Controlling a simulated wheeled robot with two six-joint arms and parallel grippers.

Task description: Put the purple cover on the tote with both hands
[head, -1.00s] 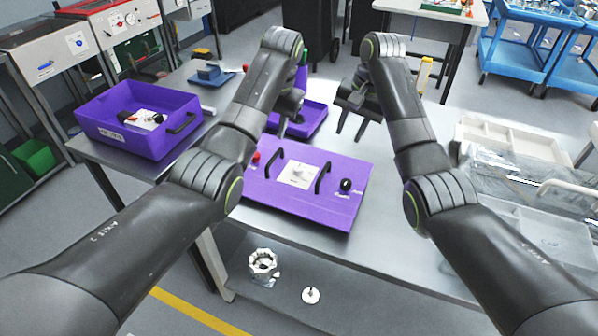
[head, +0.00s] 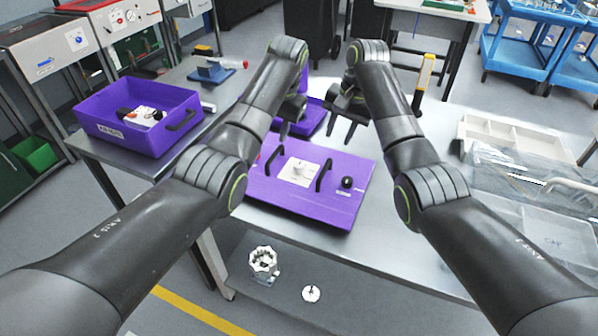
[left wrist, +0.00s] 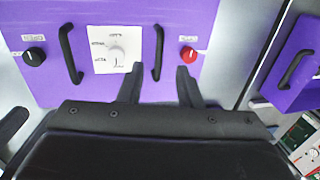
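The purple cover (head: 338,208) lies flat on the table, with two black handles, a white label, a black knob and a red knob. It also shows in the left wrist view (left wrist: 205,20). The purple tote (head: 105,128) stands open at the table's left end, with a white part and darker items inside. My left gripper (head: 290,128) is above the cover's far edge; in the left wrist view its fingers (left wrist: 158,84) are apart and empty, near the handle beside the red knob. My right gripper (head: 341,130) is open and empty above the far edge, beyond the right handle.
Another purple container (head: 312,116) stands behind the cover, partly hidden by my left arm. A blue tool (head: 212,72) sits at the back left of the table. A white divided tray (head: 505,140) and a clear-wrapped item (head: 530,180) are on the right. Bare table lies right of the cover.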

